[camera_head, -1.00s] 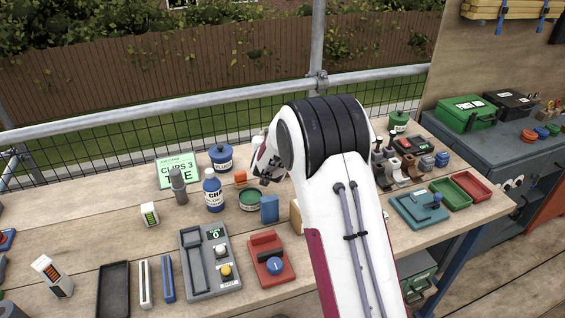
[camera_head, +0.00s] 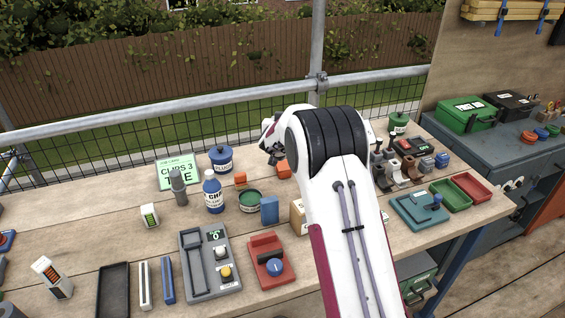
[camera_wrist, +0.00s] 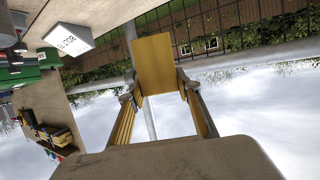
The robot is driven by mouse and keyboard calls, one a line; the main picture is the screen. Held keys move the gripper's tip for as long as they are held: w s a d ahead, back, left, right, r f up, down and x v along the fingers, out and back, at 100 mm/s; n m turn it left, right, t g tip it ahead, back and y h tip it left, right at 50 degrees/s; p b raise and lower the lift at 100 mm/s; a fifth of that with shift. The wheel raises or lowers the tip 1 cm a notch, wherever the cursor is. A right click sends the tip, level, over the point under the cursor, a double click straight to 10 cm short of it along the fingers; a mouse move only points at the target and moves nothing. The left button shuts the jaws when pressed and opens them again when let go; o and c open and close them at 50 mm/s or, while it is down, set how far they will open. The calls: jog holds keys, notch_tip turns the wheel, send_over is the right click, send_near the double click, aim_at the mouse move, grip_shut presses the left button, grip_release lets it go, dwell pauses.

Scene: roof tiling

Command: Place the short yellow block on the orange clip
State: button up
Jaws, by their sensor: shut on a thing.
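My gripper (camera_wrist: 160,90) is shut on a yellow block (camera_wrist: 155,65), which shows as a flat yellow-orange face between the fingertips in the wrist view. In the head view my gripper (camera_head: 271,143) is up behind my arm's black joint, at the back of the bench. The held block cannot be made out there. I cannot tell which is the orange clip. The gripper is above and apart from both.
A blue pot (camera_head: 221,160), a bottle (camera_head: 213,195), a green tin (camera_head: 250,201) and a blue block (camera_head: 270,210) stand nearby. A green sign (camera_head: 178,172) is at the back left. A metal rail (camera_head: 130,116) runs behind the bench. The bench's left middle is fairly clear.

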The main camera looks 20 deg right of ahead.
jog(key=shift+f, duration=3.1)
jog(key=shift+f, duration=1.9)
jog(key=shift+f, duration=0.15)
jog(key=o, duration=1)
jog(key=shift+o, duration=0.2)
jog(key=shift+r, duration=0.2)
jog(key=shift+v, duration=1.25)
notch_tip(320, 180, up, 7)
jog(key=shift+s, duration=0.2)
